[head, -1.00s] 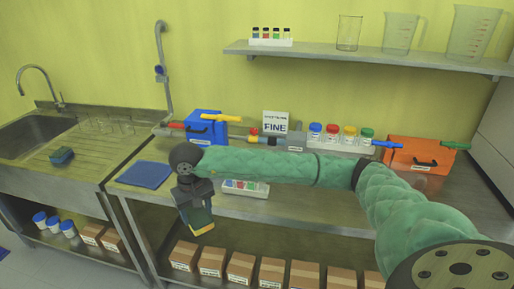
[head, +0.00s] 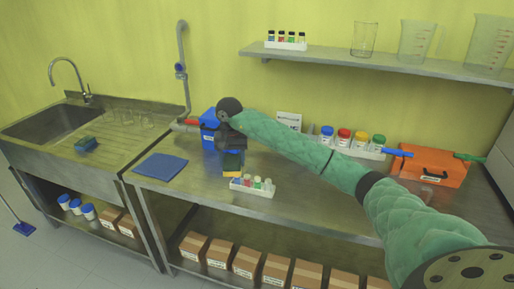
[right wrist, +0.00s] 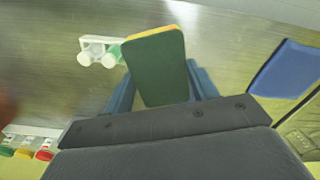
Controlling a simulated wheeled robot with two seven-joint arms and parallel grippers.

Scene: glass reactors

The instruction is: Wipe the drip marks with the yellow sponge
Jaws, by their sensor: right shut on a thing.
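The yellow sponge (head: 232,164) has a dark green scouring side, and my right gripper (head: 231,153) is shut on it. In the right wrist view the sponge (right wrist: 157,68) sits between the two blue fingers (right wrist: 160,92), its green face toward the camera and a yellow edge at its far end. The sponge is above or at the steel worktop (head: 205,185), just behind the small vial rack; I cannot tell whether it touches. I cannot make out drip marks in either view. My left gripper is not in view.
A white vial rack (head: 253,188) stands close in front of the sponge. A blue cloth (head: 160,166) lies to its left. Another sponge (head: 87,144) lies by the sink.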

